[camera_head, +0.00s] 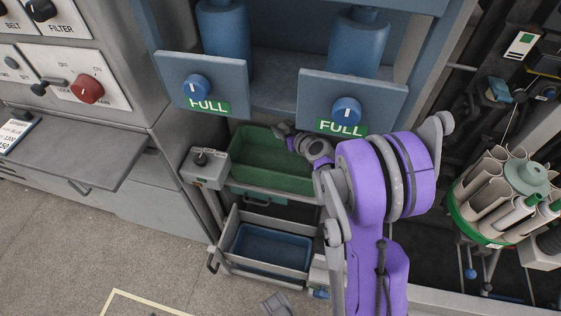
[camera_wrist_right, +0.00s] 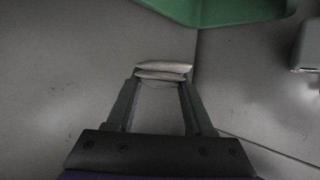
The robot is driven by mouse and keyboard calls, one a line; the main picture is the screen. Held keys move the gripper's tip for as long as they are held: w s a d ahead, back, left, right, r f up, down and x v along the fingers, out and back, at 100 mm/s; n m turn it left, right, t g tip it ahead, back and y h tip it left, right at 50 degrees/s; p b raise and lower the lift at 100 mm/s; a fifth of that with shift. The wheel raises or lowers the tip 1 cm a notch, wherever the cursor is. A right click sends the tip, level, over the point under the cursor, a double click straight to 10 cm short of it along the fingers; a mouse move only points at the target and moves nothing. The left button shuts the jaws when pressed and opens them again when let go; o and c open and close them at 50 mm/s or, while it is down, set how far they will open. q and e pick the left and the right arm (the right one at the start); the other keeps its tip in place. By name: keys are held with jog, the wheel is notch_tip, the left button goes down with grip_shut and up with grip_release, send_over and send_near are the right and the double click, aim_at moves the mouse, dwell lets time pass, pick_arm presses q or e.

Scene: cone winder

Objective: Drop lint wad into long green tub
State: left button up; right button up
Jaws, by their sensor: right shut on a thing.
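The long green tub (camera_head: 270,165) sits in the frame below the blue FULL panels, with bare green inside showing. A green wall and rim of it also show at the top of the right wrist view (camera_wrist_right: 225,12). My right gripper (camera_head: 281,129) is at the tub's back edge in the head view, partly hidden by my wrist. In the right wrist view its fingers (camera_wrist_right: 162,82) are shut on a pale, flattened lint wad (camera_wrist_right: 163,70), apart from the green wall. The wad cannot be made out in the head view. My left gripper is not in view.
A blue tub (camera_head: 270,248) sits in a grey drawer below the green one. A grey switch box (camera_head: 203,167) is left of the green tub. Blue panels (camera_head: 203,84) hang above. A round rack of tubes (camera_head: 500,195) stands at right. Floor at lower left is mostly clear.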

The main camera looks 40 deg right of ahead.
notch_tip(320, 180, down, 5)
jog(key=b, duration=0.3)
jog(key=shift+w, duration=0.1)
jog(key=o, duration=1.4)
jog(key=shift+c, duration=0.2)
jog(key=p+v, duration=0.2)
jog(key=v, duration=0.9)
jog(key=shift+w+d, duration=0.1)
